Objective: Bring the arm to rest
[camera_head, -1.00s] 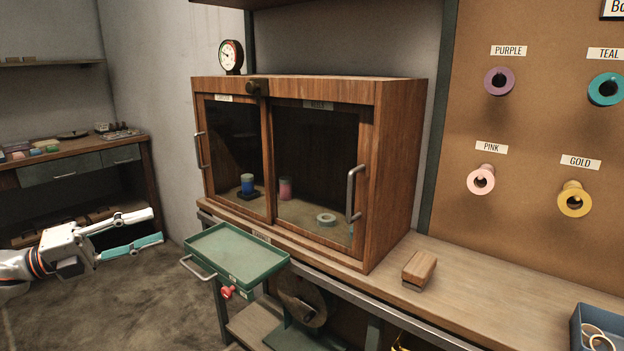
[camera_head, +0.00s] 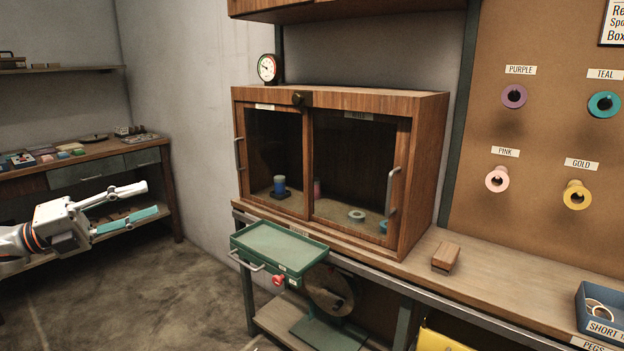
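My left gripper (camera_head: 152,198) reaches in from the left edge and points right. Its two teal-padded fingers are spread with nothing between them. It hangs in the open space left of the wooden cabinet (camera_head: 424,175) and touches nothing that I can see. My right gripper is not in view.
A green tray (camera_head: 272,246) with a handle and red knob juts out below the cabinet's front. A wooden block (camera_head: 446,257) and a blue bin (camera_head: 600,330) stand on the bench at right. A side table (camera_head: 90,172) stands behind my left gripper. The floor between is clear.

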